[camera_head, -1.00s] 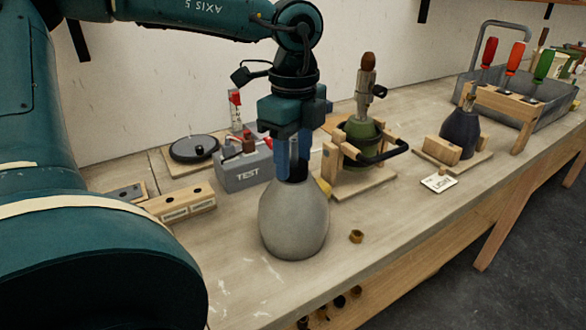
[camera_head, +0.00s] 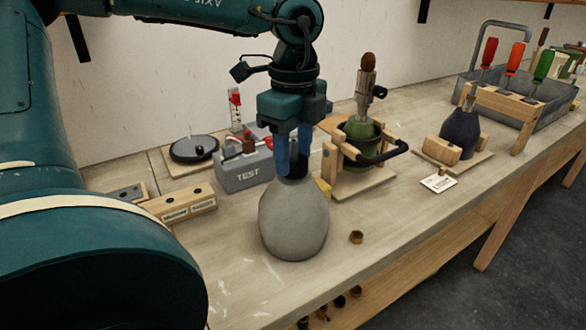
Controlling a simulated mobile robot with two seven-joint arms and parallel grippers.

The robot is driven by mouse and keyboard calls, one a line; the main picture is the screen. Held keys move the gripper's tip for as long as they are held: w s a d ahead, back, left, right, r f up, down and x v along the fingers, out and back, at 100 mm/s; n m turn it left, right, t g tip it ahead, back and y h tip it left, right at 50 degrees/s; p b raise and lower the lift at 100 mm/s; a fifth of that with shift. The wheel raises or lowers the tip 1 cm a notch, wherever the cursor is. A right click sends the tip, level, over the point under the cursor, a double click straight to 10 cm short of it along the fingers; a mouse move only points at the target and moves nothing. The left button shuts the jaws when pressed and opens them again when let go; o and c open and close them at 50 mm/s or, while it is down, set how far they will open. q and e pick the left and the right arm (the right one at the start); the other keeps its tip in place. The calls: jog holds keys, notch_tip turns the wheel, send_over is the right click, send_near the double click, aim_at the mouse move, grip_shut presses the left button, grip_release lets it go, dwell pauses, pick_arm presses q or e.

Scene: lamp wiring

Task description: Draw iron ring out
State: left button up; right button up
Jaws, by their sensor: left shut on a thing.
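My left gripper (camera_head: 294,165) points straight down over the mouth of a grey bottle-shaped lamp body (camera_head: 294,220). Its two blue fingers are shut on a dark piece (camera_head: 295,170) at the neck. The fingers partly hide this piece, so I cannot tell whether it is the iron ring. The grey body stands upright on the bench. My right gripper is not in view.
A grey TEST box (camera_head: 243,174) and wooden blocks (camera_head: 180,204) are on the left. A green lamp body (camera_head: 357,140) in a wooden cradle stands close on the right. A dark blue body (camera_head: 460,135) and a tool tray (camera_head: 545,112) are farther right. The bench front is mostly clear.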

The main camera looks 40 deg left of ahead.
pick_arm(q)
jog(key=shift+r, duration=0.2)
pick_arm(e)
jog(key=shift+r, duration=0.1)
